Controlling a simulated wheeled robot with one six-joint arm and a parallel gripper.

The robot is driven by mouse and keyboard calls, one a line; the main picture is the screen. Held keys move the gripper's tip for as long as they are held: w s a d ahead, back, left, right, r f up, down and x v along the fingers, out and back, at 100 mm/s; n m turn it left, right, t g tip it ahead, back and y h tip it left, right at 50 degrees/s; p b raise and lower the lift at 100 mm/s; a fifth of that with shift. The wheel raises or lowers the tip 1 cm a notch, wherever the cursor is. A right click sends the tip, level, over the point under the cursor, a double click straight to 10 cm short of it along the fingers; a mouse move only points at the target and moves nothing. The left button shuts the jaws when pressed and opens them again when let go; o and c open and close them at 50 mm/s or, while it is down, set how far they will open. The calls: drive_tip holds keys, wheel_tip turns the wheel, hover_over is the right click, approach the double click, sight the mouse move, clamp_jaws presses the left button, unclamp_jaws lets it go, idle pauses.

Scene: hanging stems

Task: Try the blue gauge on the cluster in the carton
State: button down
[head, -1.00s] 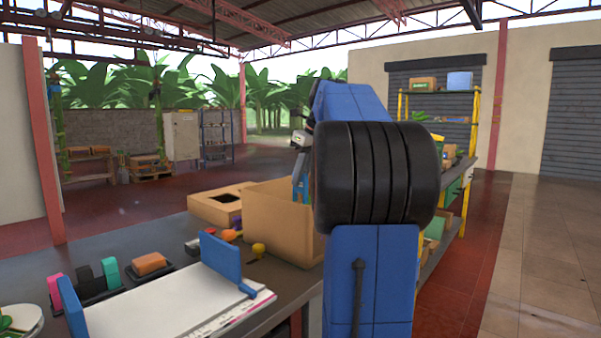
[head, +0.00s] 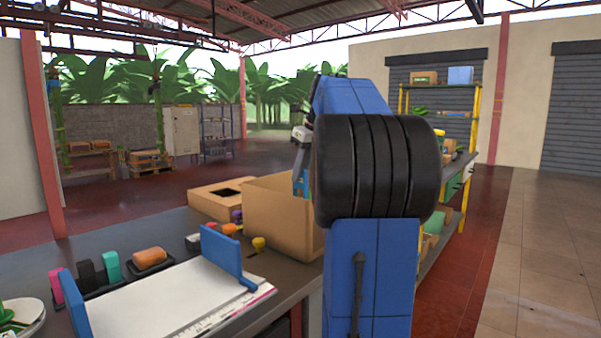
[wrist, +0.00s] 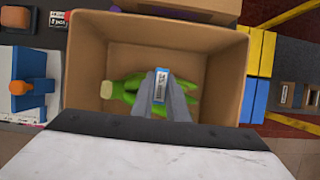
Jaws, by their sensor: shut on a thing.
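The carton (head: 272,222) stands open on the dark table, left of my arm in the head view. In the wrist view I look down into it, past its cardboard wall (wrist: 84,75). The green cluster (wrist: 122,91) lies on the carton's floor, its pale cut stem end to the left. My gripper (wrist: 164,88) is shut on the blue gauge (wrist: 161,78), which shows a white marked face. The gauge and fingers cover the middle of the cluster; I cannot tell whether the gauge touches it.
A white board with blue uprights (head: 222,250) lies on the table left of the carton. An orange block (head: 150,258) and pink, black and teal blocks (head: 111,266) stand beyond it. A box with a dark opening (head: 218,195) is behind the carton. Yellow-framed shelves stand at right.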

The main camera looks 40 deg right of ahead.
sight(299, 187)
drive_tip(key=shift+f, duration=1.95)
idle(1.6)
drive_tip(key=shift+r, duration=0.1)
idle(0.4)
drive_tip(key=shift+r, duration=4.2)
